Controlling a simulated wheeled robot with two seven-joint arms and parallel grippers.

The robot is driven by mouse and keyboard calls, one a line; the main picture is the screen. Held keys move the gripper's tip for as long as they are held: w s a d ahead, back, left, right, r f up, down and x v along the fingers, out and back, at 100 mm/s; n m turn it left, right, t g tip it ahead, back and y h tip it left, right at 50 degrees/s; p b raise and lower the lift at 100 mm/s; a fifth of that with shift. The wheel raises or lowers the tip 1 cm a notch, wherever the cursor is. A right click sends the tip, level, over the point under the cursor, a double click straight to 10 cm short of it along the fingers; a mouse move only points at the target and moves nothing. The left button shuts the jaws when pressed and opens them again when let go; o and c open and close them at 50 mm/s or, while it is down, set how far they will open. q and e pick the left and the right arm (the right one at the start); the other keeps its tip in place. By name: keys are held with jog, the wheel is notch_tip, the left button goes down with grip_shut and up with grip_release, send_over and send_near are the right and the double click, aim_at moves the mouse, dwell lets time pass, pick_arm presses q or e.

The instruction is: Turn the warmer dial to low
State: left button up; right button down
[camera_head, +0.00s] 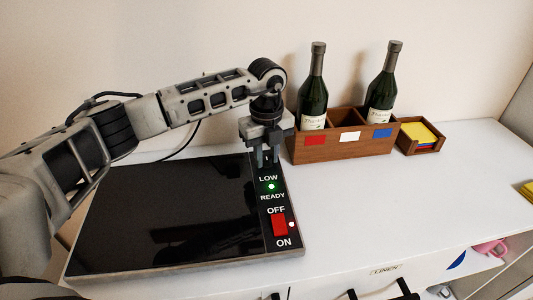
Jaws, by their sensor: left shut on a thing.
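The warmer (165,215) is a flat black plate on the white counter, with a control strip along its right side. My left gripper (266,162) points down at the far end of that strip, just beyond the word LOW, and is shut on the warmer dial. The fingers hide nearly all of the dial, so its pointer setting cannot be read. A green light (271,186) glows above the word READY. My right gripper is out of view.
A wooden crate (345,147) with two dark bottles stands behind and right of the warmer, close to my left gripper. A small wooden box (420,148) of coloured cards is beside it. The counter's right side (420,205) is mostly clear. Drawers and an open shelf lie below.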

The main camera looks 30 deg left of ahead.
aim_at(266, 157)
pick_arm(q)
jog(key=shift+w+r, duration=0.1)
jog(key=o, duration=1)
notch_tip(266, 157, up, 16)
jog(key=shift+f+b, duration=0.1)
jog(key=shift+b, duration=0.45)
